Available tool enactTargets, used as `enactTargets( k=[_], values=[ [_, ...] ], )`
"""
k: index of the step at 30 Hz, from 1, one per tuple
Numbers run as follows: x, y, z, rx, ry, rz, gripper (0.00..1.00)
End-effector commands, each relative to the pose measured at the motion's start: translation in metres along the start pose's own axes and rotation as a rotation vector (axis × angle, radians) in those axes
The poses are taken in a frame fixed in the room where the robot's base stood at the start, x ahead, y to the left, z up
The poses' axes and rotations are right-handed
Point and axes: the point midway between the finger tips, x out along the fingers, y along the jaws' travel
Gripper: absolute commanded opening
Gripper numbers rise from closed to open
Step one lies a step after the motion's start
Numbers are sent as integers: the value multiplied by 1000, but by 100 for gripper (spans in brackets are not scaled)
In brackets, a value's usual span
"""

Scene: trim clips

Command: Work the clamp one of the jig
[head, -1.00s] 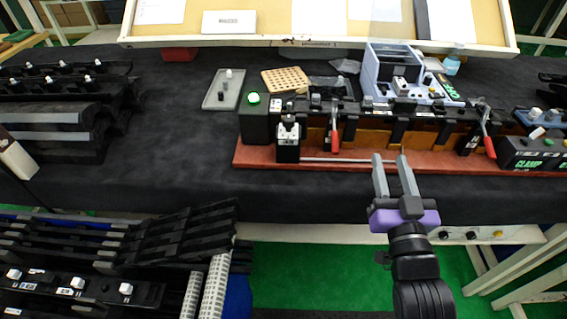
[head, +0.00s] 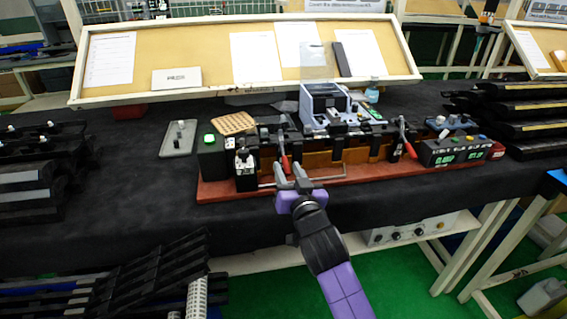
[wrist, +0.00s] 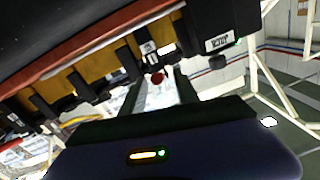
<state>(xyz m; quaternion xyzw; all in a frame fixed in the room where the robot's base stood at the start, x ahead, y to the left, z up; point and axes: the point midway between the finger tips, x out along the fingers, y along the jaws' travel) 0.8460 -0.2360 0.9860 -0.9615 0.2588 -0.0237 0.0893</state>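The jig (head: 330,178) is a long fixture on a red base on the black-covered table. It carries two clamps with red-handled levers. The left clamp's red handle (head: 285,164) points down, and the right clamp's red handle (head: 410,151) stands further along. I cannot read which is clamp one. My gripper (head: 291,171) is in front of the left clamp, its fingers spread at that handle's lower end. In the wrist view the round red handle end (wrist: 157,78) shows ahead of the gripper body. Contact is unclear.
A green-lit box (head: 210,150) stands at the jig's left end and a control box (head: 455,151) at its right. A grey tray (head: 179,139) lies at the left. A blue-grey device (head: 325,103) stands behind. Dark parts are stacked at both sides.

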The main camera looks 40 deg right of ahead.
Motion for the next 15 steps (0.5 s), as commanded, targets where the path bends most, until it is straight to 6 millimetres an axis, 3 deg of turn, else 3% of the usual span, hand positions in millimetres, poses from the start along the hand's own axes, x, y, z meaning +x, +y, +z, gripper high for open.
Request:
enactTargets(
  k=[6, 15],
  values=[
    [27, 1, -1, 0, 2, 1, 37],
    [34, 0, 0, -1, 0, 0, 37]
  ],
)
